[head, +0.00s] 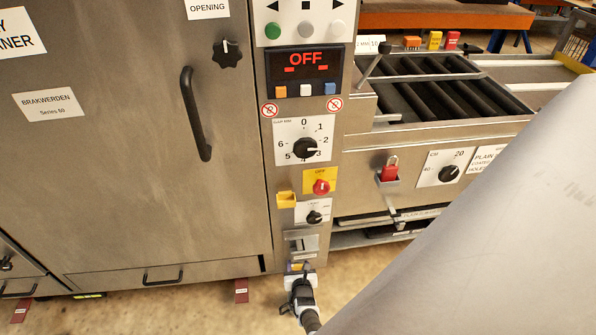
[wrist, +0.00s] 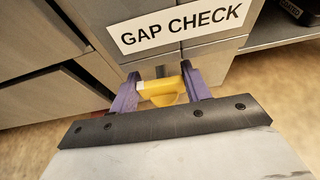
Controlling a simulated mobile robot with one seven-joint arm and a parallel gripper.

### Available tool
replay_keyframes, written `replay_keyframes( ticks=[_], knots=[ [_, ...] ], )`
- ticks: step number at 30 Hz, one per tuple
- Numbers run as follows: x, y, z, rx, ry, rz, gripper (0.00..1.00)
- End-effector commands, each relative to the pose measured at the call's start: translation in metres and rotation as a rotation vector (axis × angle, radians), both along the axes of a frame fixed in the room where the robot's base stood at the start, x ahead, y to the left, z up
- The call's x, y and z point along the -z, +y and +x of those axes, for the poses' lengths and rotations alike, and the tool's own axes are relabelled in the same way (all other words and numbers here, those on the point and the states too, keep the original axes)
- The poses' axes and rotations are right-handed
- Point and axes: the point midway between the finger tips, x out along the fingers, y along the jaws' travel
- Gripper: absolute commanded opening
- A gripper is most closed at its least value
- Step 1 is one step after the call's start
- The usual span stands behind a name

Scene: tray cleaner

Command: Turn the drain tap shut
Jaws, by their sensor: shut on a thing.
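The drain tap has a yellow handle (wrist: 160,90) on a short dark stub, low on the machine's front below the GAP CHECK label in the wrist view. My gripper (wrist: 161,80) has its two purple fingers on either side of the yellow handle and is shut on it. The handle appears to lie mostly crosswise between the fingers. In the head view my gripper (head: 298,267) is small, at the foot of the control column. There the tap is mostly hidden by my wrist, and its angle cannot be told.
The GAP CHECK label (wrist: 180,25) is just above my fingers. Above in the head view are a red knob on a yellow plate (head: 321,187), a yellow holder (head: 286,199) and a black dial (head: 305,148). A black door handle (head: 196,113) stands out at left. Open floor lies in front.

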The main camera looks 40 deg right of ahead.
Motion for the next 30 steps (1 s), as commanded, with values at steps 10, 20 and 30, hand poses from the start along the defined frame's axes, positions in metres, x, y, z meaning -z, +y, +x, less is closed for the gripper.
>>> replay_keyframes(
  ticks=[10,20,30],
  knots=[
    [-0.0003,-0.0004,0.0001,-0.049,-0.001,-0.002,0.24],
    [-0.0009,-0.0004,0.0007,-0.051,-0.002,-0.003,0.24],
    [-0.0008,-0.0003,0.0007,-0.051,-0.002,-0.002,0.69]
  ],
)
